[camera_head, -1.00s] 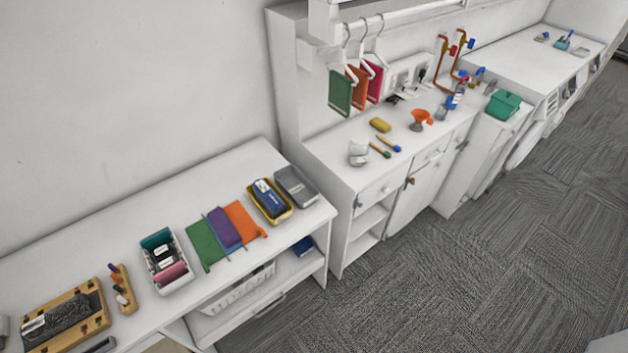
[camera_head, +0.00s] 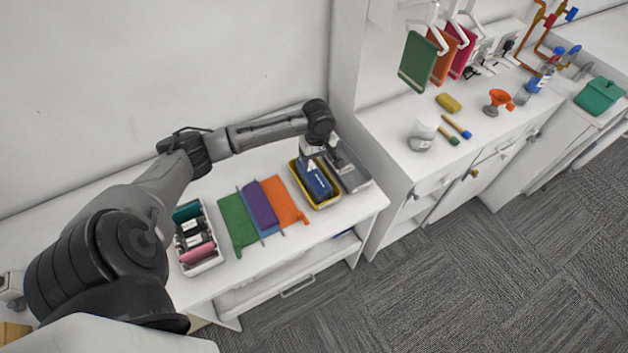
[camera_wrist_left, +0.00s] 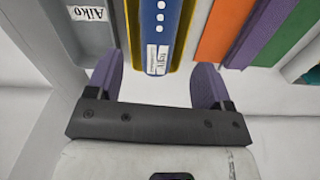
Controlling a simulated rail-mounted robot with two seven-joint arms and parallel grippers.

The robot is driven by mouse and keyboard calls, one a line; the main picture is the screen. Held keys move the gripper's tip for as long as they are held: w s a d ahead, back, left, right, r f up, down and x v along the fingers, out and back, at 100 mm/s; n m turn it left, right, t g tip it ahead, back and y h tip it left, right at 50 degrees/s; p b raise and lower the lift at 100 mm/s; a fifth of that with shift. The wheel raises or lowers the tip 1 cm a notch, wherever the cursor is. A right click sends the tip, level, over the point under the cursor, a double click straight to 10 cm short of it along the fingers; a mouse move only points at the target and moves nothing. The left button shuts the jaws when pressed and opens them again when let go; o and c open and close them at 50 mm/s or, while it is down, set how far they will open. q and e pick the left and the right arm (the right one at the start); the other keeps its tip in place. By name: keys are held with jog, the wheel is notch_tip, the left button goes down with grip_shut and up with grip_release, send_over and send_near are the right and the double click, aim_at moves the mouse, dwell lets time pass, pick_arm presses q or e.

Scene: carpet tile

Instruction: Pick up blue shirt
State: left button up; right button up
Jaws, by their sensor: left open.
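A blue folded cloth (camera_head: 316,184) with white marks, which looks like the shirt, lies in a yellow tray (camera_head: 325,207) at the right end of the white table. In the left wrist view the blue cloth (camera_wrist_left: 158,22) carries a white label and lies between the fingers, a little beyond their tips. My left gripper (camera_head: 311,160) is above the back end of the tray. It also shows in the left wrist view (camera_wrist_left: 157,78), open and empty, its purple fingers wider apart than the cloth. Contact is not visible. My right gripper is not in view.
A grey bin (camera_head: 350,168) stands just right of the yellow tray. Orange (camera_head: 284,200), purple (camera_head: 259,206) and green (camera_head: 237,220) cloths lie left of it. A white basket (camera_head: 200,262) holds rolled cloths. A taller counter (camera_head: 385,143) rises at right.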

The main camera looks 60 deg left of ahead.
aim_at(313, 172)
pick_arm(q)
jog(key=shift+w+a+f+n, duration=0.1)
jog(key=shift+a+n, duration=0.2)
jog(key=shift+a, duration=0.15)
jog(key=shift+w+a+f+n, duration=0.1)
jog(key=shift+a+n, duration=0.2)
jog(key=shift+a, duration=0.1)
notch_tip(313, 172, down, 6)
jog(key=shift+r, duration=0.25)
jog(key=shift+s+a+f+p, duration=0.1)
jog(key=shift+f+p, duration=0.1)
jog(key=shift+f, duration=0.9)
jog(key=shift+a+f+p, duration=0.15)
jog(key=shift+f+p, duration=0.05)
jog(key=shift+f, duration=0.95)
jog(key=shift+s+a+f+p, duration=0.1)
jog(key=shift+f+p, duration=0.1)
jog(key=shift+f, duration=0.9)
jog(key=shift+c, duration=0.2)
jog(key=c, duration=0.7)
